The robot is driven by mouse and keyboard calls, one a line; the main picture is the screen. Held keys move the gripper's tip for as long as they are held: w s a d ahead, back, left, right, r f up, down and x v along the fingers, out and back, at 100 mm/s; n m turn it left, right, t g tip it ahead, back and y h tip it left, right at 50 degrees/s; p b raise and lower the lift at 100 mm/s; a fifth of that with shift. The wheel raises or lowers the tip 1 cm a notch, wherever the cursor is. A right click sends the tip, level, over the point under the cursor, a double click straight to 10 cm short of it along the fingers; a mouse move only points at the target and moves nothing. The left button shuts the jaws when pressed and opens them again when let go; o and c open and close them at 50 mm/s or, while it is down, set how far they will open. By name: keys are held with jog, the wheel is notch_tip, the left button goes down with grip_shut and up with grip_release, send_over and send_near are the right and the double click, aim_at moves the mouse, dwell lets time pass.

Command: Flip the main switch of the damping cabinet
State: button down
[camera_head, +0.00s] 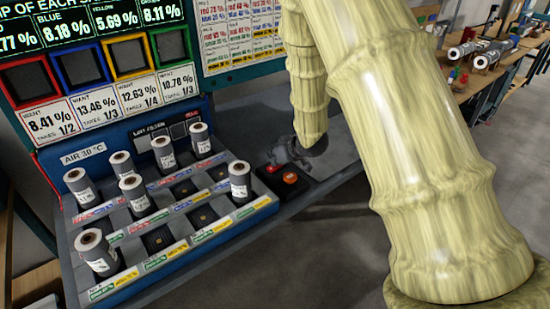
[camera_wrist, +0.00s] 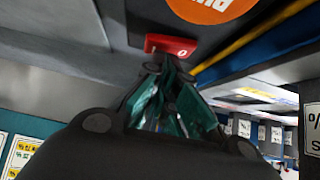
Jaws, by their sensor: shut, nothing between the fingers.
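The damping cabinet appears to be the blue and grey unit (camera_head: 55,165) labelled "AIR 30 °C" on the left in the head view. A small black box at its right front corner carries a red switch (camera_head: 271,169) and a round orange button (camera_head: 290,178). In the wrist view the red switch (camera_wrist: 180,46) shows an "O" mark, beside the orange button (camera_wrist: 212,8). My gripper (camera_wrist: 168,66) is shut and empty, its tips right at the red switch; I cannot tell whether they touch. In the head view my gripper (camera_head: 284,158) partly hides the switch.
Several grey rolls (camera_head: 132,190) stand upright on the stepped, labelled rack left of my gripper. Colour-framed openings (camera_head: 80,65) and a paper chart (camera_head: 235,35) are behind. More rolls lie on a bench (camera_head: 487,60) at far right. Open floor (camera_head: 320,240) lies in front.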

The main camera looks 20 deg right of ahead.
aim_at(275, 168)
jog(key=shift+s+a+r+p, duration=0.1)
jog(key=shift+a+r+p, duration=0.05)
jog(key=shift+r+p, duration=0.95)
jog(key=shift+a+r+p, duration=0.15)
jog(key=shift+r+p, duration=0.8)
jog(key=shift+r, duration=0.15)
jog(key=shift+s+b, duration=0.25)
jog(key=shift+b, duration=0.05)
jog(key=a+b+v, duration=0.1)
jog(key=v, duration=0.8)
jog(key=shift+s, duration=0.3)
jog(key=shift+r, duration=0.1)
